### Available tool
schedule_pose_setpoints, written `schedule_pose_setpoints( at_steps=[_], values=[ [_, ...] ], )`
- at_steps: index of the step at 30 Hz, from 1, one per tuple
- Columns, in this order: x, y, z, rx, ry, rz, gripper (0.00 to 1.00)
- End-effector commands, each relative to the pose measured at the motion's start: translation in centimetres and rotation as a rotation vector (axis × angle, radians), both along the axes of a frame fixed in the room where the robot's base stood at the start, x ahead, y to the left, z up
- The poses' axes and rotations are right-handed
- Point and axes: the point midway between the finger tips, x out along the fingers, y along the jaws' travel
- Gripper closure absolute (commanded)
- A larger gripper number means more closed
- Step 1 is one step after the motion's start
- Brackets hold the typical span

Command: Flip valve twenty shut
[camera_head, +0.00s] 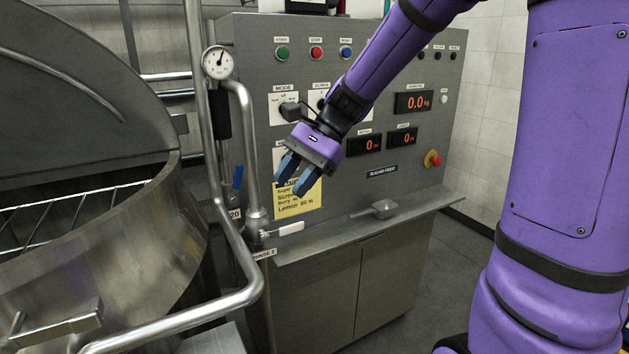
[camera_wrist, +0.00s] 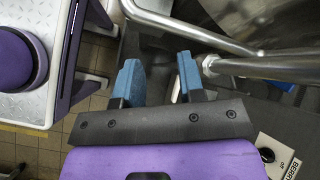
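A valve with a blue lever (camera_head: 238,177) sits on the pipework left of the control panel in the head view. The lever stands roughly upright, and a partly hidden tag (camera_head: 235,214) ending in "20" is below it. My gripper (camera_head: 295,175) is to the right of the lever, in front of the panel, apart from it and pointing down and left. Its two blue fingers are spread with nothing between them; they also show spread in the wrist view (camera_wrist: 158,80). A small bit of blue shows under a pipe in the wrist view, but I cannot tell what it is.
A steel mixer vessel (camera_head: 130,250) with its lid raised fills the left. A gauge (camera_head: 219,62) and bent steel pipes stand beside the lever. A white handle (camera_head: 284,230) is below my gripper. The control panel (camera_head: 350,180) has a ledge with a scoop (camera_head: 379,209).

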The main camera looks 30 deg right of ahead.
Motion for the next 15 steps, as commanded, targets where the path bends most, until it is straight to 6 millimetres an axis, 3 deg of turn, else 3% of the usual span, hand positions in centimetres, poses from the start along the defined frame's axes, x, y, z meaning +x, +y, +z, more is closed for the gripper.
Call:
schedule_pose_setpoints(
  at_steps=[15],
  values=[
    [-5.3,-0.7,1.6,-0.224,-0.224,0.203,0.64]
  ],
)
